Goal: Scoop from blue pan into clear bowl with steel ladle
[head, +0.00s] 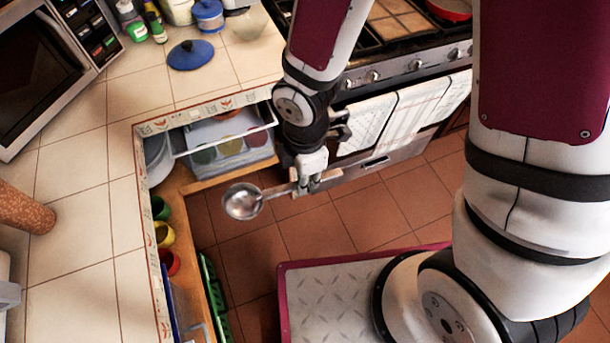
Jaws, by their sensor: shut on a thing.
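My gripper (315,181) is shut on the handle of the steel ladle (242,202). It holds the ladle in the air over the floor, beside the counter edge, with the round bowl end pointing left. A blue pan (208,16) stands on the counter at the top, with something pale inside that I cannot make out. A blue lid (191,55) with a dark knob lies on the counter in front of it. A clear, pale bowl (250,24) stands right of the pan. Both are up and left of my gripper, well apart from it.
An open drawer or shelf with containers (228,146) lies below the counter corner. Colored cups (164,233) sit under the left counter edge. A microwave (40,75) stands at left, a stove (395,40) at upper right with towels (400,110). The near left counter (85,235) is mostly clear.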

